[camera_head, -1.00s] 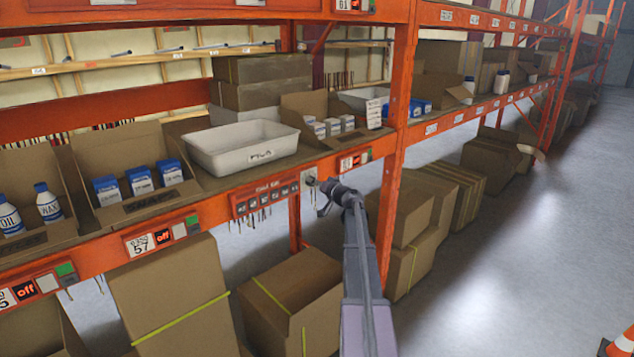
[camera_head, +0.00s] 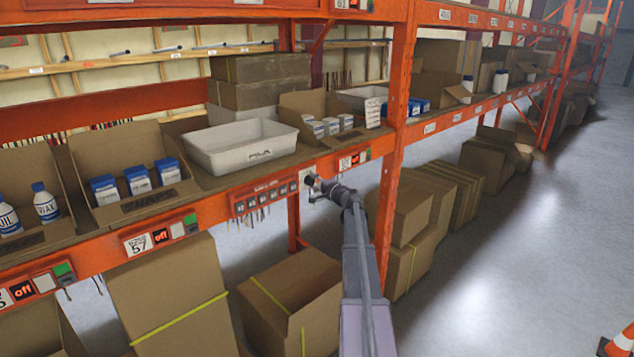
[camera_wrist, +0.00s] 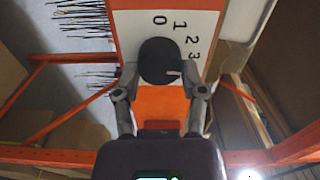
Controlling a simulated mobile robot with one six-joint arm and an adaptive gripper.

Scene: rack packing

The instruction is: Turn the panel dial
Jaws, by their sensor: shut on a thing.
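The panel dial (camera_wrist: 159,62) is a dark round knob on a white plate (camera_wrist: 186,20) marked 0, 1, 2, 3. In the wrist view my gripper (camera_wrist: 160,80) has a finger on each side of the dial and is shut on it. A small light mark shows at the dial's lower right, roughly toward the 3. In the head view my gripper (camera_head: 312,184) is at the orange shelf beam, and the dial is mostly hidden behind it.
A red panel with a row of switches (camera_head: 265,198) is on the beam left of my gripper. Above stand a white bin (camera_head: 240,158) and a carton of small boxes (camera_head: 318,110). An orange upright (camera_head: 397,130) is close on the right. Cartons (camera_head: 290,290) fill the space below.

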